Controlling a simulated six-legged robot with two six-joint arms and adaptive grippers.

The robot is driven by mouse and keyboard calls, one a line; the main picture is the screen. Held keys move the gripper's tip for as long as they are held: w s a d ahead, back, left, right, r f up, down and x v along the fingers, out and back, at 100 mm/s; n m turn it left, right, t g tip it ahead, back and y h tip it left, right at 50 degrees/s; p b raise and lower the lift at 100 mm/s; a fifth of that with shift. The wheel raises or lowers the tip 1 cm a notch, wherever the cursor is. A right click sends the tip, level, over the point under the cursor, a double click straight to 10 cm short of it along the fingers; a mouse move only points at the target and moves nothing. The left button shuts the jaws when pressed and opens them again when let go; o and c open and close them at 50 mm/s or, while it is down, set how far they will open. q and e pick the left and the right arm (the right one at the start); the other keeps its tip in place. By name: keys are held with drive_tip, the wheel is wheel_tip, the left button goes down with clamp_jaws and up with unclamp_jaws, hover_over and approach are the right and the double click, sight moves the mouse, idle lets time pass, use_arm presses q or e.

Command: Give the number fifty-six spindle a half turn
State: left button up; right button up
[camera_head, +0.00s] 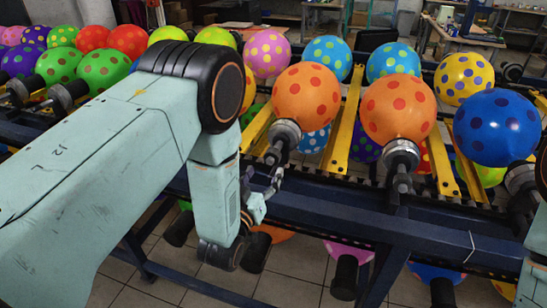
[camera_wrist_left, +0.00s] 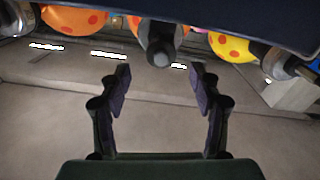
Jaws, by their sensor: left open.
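My left gripper (camera_head: 270,186) is at the front of the balloon rack, just below the near end of a spindle (camera_head: 285,135) carrying an orange balloon (camera_head: 306,96) with red dots. In the left wrist view the gripper (camera_wrist_left: 161,78) is open and empty. Its two fingers stand apart below the dark round end of a spindle (camera_wrist_left: 160,54), not touching it. Another spindle (camera_head: 401,160) to the right carries a second orange balloon (camera_head: 399,109). I can read no number on any spindle, so I cannot tell which is fifty-six. My right gripper is not in view.
A dark blue rail (camera_head: 420,232) runs along the rack front, under the spindles. Yellow bars (camera_head: 344,122) lie between the spindles. A blue balloon (camera_head: 497,127) sits at the right. More balloons and spindle ends hang beneath the rail. The tiled floor (camera_head: 290,275) shows below.

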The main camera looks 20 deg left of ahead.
sight(269, 162)
use_arm(q)
drive_tip(key=w, duration=0.7)
drive_tip(key=shift+r, duration=0.1)
drive_tip(key=c, duration=1.1)
drive_tip(key=shift+c, duration=0.2)
